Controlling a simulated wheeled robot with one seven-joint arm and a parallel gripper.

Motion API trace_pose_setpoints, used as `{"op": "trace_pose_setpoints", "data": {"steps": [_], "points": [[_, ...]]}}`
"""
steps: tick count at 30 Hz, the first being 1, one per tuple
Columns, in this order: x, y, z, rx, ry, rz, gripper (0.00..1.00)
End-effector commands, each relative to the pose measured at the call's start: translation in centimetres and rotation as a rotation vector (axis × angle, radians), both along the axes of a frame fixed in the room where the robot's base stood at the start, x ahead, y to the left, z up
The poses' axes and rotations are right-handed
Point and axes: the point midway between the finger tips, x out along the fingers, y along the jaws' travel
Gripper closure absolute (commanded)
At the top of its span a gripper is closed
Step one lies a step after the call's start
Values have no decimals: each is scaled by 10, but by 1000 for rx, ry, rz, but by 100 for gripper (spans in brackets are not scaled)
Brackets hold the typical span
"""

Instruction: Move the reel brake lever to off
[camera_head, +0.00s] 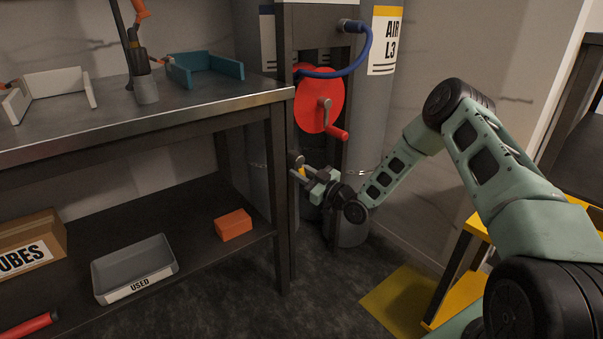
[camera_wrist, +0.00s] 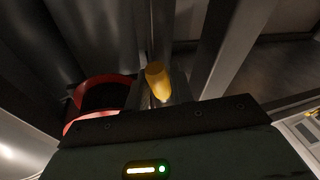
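The reel (camera_head: 319,101) is a red disc on a dark upright frame, with a crank and red handle on its face. A small yellow-tipped lever, which looks like the brake lever (camera_head: 301,160), shows below the reel, just at my gripper (camera_head: 303,174). In the wrist view the rounded yellow lever end (camera_wrist: 156,80) stands just beyond the middle of my gripper's dark front edge. My fingertips are small in the head view and not distinct in the wrist view. I cannot tell whether they touch the lever, or which setting it is at.
A steel bench (camera_head: 150,118) with a lower shelf stands left, its leg close to my gripper. A blue hose (camera_head: 345,70) loops above the reel. A grey cylinder (camera_head: 372,120) stands behind. A yellow step (camera_head: 470,232) is at right. Some floor between is clear.

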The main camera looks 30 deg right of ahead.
Motion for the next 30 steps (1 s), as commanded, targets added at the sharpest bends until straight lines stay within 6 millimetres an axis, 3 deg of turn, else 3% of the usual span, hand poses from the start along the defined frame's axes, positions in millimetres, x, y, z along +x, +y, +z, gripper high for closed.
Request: {"op": "trace_pose_setpoints", "data": {"steps": [1, 2, 3, 14, 20, 30], "points": [[-1, 0, -1, 0, 3, 0, 66], [-1, 0, -1, -1, 3, 0, 57], [-1, 0, -1, -1, 3, 0, 56], [-5, -3, -1, -2, 1, -1, 56], [-35, -17, -6, 0, 5, -1, 56], [-107, -50, -20, 0, 6, -3, 56]]}}
